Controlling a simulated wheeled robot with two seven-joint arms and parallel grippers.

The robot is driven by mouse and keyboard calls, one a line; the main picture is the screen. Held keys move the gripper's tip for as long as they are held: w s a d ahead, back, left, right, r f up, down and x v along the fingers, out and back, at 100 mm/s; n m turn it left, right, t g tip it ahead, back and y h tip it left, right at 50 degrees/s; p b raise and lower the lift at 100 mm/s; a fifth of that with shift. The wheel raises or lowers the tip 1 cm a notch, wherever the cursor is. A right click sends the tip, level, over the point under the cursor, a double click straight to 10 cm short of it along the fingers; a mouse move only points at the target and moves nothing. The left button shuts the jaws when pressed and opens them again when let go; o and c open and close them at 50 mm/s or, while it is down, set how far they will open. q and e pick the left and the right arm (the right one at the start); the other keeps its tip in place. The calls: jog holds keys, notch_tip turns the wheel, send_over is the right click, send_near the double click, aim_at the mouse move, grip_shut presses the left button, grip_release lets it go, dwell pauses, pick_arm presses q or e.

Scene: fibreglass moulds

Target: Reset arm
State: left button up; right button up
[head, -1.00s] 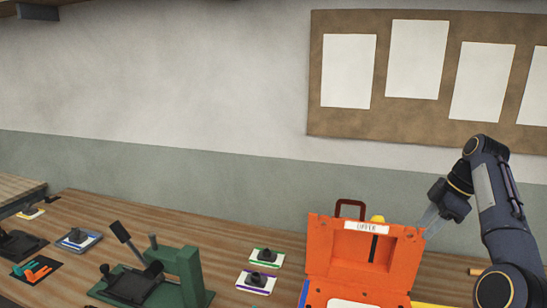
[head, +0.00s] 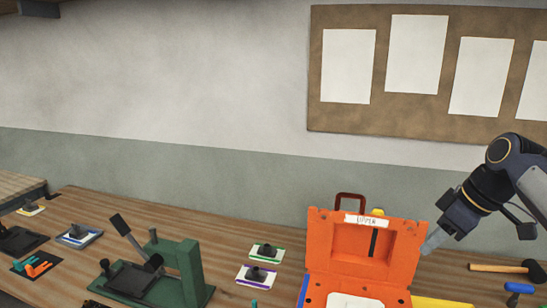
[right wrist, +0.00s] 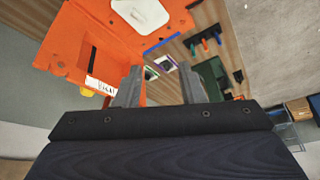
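My right gripper (head: 430,246) is at the right side of the upright lid of an orange mould case (head: 320,255), close to its edge; I cannot tell whether they touch. In the right wrist view its two fingers (right wrist: 160,84) stand apart with nothing between them, and the orange case (right wrist: 85,45) fills the upper left. The lid has a white label reading "UPPER". A white piece (head: 355,301) lies in the case's lower half, partly cut off by the picture edge. My left gripper is not in view.
A green press-like fixture (head: 190,272) with a black lever stands left of the case. Small plates with black knobs (head: 266,252) lie between them. A hammer (head: 505,268) lies at the right. Bare wood (head: 110,215) shows along the back left of the bench.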

jog(key=s+a+f+m+t+b, duration=0.1)
jog(key=s+a+f+m, duration=0.4)
jog(key=s+f, duration=0.4)
jog(key=s+a+f+m+t+b, duration=0.1)
jog(key=s+a+f+m, duration=0.4)
jog(key=s+f, duration=0.5)
jog(key=s+a, duration=0.1)
jog(key=s, duration=0.4)
jog(key=shift+f, duration=0.3)
jog(key=shift+s, duration=0.1)
